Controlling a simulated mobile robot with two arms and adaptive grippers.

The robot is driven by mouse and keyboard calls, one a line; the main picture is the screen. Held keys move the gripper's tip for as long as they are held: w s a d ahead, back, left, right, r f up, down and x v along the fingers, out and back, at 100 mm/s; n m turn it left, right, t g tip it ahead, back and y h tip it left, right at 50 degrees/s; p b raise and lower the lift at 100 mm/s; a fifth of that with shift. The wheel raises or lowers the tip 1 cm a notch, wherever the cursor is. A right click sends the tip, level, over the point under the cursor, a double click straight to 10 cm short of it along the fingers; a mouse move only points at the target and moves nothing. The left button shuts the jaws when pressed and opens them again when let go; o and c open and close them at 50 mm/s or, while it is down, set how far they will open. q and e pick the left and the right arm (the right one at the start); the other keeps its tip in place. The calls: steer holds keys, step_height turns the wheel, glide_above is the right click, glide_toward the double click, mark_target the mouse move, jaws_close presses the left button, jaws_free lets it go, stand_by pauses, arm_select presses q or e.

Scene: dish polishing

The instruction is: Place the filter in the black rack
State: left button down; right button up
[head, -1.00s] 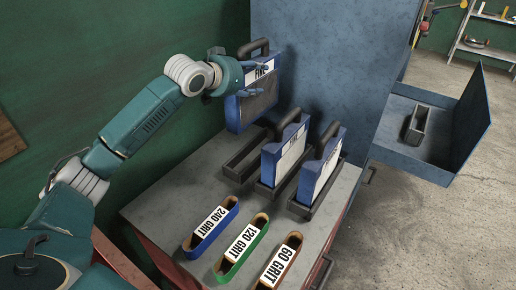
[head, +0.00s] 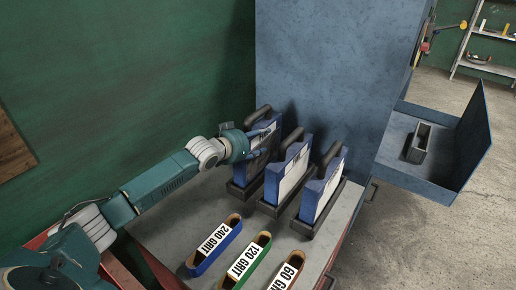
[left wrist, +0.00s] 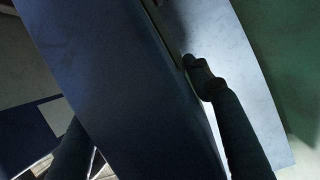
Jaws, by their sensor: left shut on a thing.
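My left gripper (head: 258,142) is shut on a blue-framed filter (head: 268,130) with a dark handle on top. This filter stands upright over the leftmost black rack (head: 238,194), its lower end at the slot; the arm hides part of it, so I cannot tell if it is fully seated. Two similar blue filters stand in the middle rack (head: 265,208) and the right rack (head: 305,226). In the left wrist view, the dark blue side of a filter (left wrist: 120,80) fills the middle, with a dark finger at its right. My right gripper is not in view.
Three sanding belts, blue (head: 215,246), green (head: 248,258) and brown (head: 286,275), lie at the front of the grey table (head: 165,232). A blue cabinet (head: 335,60) stands behind the racks. An open blue box (head: 440,150) at the right holds another small empty rack (head: 419,143).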

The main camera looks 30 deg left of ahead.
arm_select(q)
steer(key=shift+f, duration=1.8)
steer(key=c, duration=0.8)
jaws_free()
steer(key=shift+s+f, duration=0.1)
steer(key=shift+f, duration=0.1)
steer(key=shift+s, duration=0.1)
glide_toward(258, 148)
steer(key=shift+a+f+b, duration=0.35)
steer(key=shift+a+f, duration=0.15)
steer(key=shift+a, duration=0.1)
